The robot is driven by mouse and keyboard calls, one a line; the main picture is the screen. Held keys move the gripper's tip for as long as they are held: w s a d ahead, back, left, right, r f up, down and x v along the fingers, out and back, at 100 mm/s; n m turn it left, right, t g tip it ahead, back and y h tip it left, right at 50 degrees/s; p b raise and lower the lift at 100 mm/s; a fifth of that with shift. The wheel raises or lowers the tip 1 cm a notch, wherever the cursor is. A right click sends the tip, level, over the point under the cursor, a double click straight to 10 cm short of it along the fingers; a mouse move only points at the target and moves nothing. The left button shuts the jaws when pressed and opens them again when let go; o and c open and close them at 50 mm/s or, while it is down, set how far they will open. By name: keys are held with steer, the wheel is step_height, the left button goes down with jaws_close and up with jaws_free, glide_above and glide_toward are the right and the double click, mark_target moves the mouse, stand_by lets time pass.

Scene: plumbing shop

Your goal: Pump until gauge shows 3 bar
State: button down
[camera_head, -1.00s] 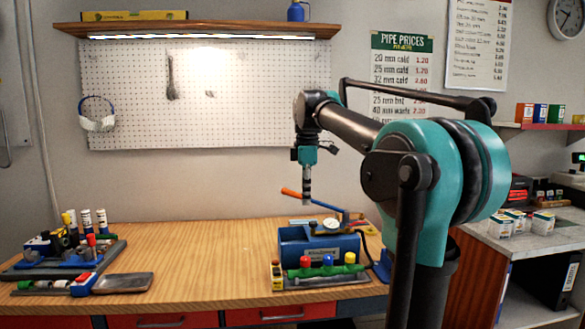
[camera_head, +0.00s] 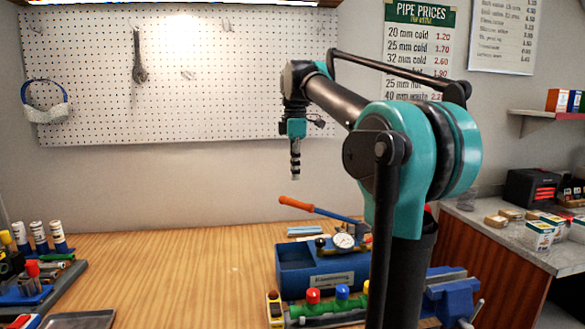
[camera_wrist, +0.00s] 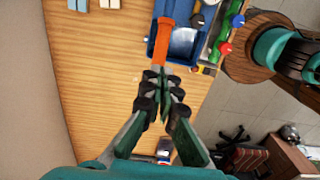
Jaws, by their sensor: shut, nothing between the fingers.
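The test pump is a blue box (camera_head: 320,268) on the wooden bench, with a round white gauge (camera_head: 344,240) at its back. The gauge's needle is too small to read. Its lever has an orange grip (camera_head: 297,204) slanting up to the left. My gripper (camera_head: 295,172) points down, shut and empty, above the orange grip with a gap between them. In the wrist view, the shut fingertips (camera_wrist: 165,80) line up with the end of the orange grip (camera_wrist: 160,52). The blue box (camera_wrist: 183,42) lies beyond, partly covered by the grip.
A valve manifold with red, blue and yellow caps (camera_head: 330,303) stands in front of the pump. A blue vise (camera_head: 448,297) is to its right, partly behind my arm. Fittings and tubes (camera_head: 40,240) crowd the bench's left. The middle of the bench (camera_head: 180,270) is clear.

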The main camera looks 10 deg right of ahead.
steer(key=shift+f, duration=2.2)
steer(key=shift+f, duration=0.1)
step_height(320, 180, down, 12)
steer(key=a, duration=0.2)
steer(key=r, duration=0.4)
steer(key=d+r, duration=0.1)
steer(key=r, duration=0.3)
steer(key=d+r, duration=0.1)
steer(key=r, duration=0.3)
steer(key=shift+r, duration=0.15)
stand_by(2.1)
